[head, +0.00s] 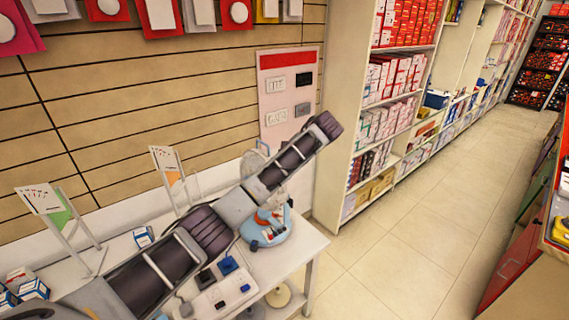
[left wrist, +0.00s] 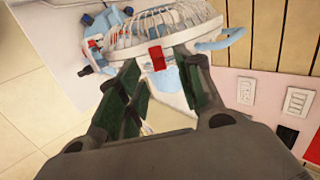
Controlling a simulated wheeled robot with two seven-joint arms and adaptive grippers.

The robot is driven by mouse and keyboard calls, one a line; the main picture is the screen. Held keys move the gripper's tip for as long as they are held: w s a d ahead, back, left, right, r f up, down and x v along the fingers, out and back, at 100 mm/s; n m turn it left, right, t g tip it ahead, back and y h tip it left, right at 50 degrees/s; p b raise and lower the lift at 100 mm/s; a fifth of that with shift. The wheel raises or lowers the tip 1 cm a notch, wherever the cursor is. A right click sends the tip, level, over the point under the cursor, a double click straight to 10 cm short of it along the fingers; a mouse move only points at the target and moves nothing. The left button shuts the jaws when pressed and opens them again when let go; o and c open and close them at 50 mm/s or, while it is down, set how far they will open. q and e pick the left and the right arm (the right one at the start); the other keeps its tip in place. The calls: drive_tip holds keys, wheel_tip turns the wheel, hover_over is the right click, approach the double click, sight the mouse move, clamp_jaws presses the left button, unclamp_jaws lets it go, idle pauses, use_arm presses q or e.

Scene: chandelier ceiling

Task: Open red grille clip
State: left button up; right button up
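A fan with a white wire grille (left wrist: 165,22) fills the top middle of the left wrist view. A small red clip (left wrist: 156,57) sits on the grille's rim. My left gripper (left wrist: 161,66) is open, with its two dark fingers on either side of the clip. I cannot tell if either finger touches it. In the head view my left arm hides most of the fan, and its light blue base (head: 268,236) shows on the white table (head: 300,256). My left gripper's fingers are hidden there. My right gripper is in neither view.
A switch panel (head: 288,95) hangs on the slatted wall behind the fan. A socket board (head: 222,294) lies on the table in front of the fan. Sign stands (head: 50,205) and small boxes stand at left. Tall shelves (head: 345,130) rise at right, with clear floor beyond.

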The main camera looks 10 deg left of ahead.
use_arm(q)
drive_tip(key=shift+v, duration=2.7)
drive_tip(key=shift+d, duration=0.1)
